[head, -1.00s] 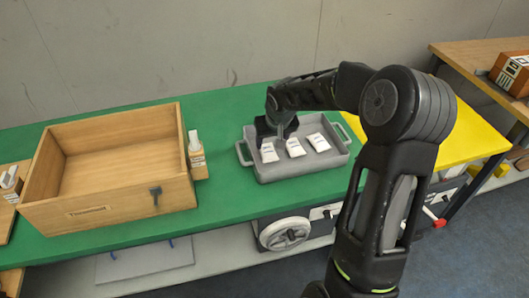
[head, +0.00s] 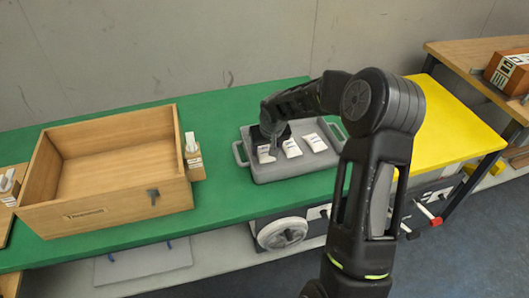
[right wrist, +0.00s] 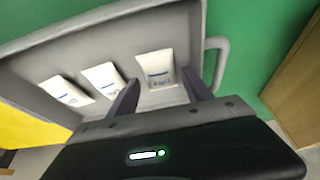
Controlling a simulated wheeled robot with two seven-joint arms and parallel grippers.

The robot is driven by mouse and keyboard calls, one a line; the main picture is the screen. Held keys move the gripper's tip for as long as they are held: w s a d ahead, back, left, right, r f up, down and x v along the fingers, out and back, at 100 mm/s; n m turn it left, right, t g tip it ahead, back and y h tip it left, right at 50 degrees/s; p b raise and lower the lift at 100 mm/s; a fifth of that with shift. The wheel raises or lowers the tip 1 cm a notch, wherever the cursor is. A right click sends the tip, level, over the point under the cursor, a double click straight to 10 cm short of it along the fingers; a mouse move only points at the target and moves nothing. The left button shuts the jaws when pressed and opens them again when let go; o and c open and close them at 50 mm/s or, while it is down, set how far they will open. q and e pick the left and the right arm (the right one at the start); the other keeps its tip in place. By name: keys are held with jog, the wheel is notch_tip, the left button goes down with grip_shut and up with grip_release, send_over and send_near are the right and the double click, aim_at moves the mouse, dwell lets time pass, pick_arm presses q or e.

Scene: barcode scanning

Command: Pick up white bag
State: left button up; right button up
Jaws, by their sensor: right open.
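Three white bags lie in a row in a grey tray (head: 300,171): the left bag (head: 265,155), the middle bag (head: 291,148) and the right bag (head: 315,142). My right gripper (head: 271,147) is open over the left bag and partly hides it. In the right wrist view the two fingers (right wrist: 160,93) point to either side of that same bag (right wrist: 158,68), with nothing held between them. The other two bags (right wrist: 103,79) (right wrist: 66,91) lie to the left there. Whether the fingertips touch the bag or tray cannot be told. My left gripper is not in view.
An empty wooden box (head: 120,205) stands left on the green table (head: 218,150), with a small wooden holder (head: 194,163) beside it. A yellow surface (head: 450,125) lies to the right. The tray's raised walls surround the bags.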

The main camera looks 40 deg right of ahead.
aim_at(265, 151)
jog(key=x, duration=0.2)
jog(key=shift+w+d+f, duration=0.1)
jog(key=shift+w+f, duration=0.05)
jog(key=shift+f, duration=0.15)
dwell(0.3)
jog(key=c, duration=1.1)
jog(key=shift+r, duration=0.1)
jog(key=shift+c, duration=0.2)
notch_tip(265, 151, up, 10)
dwell(0.4)
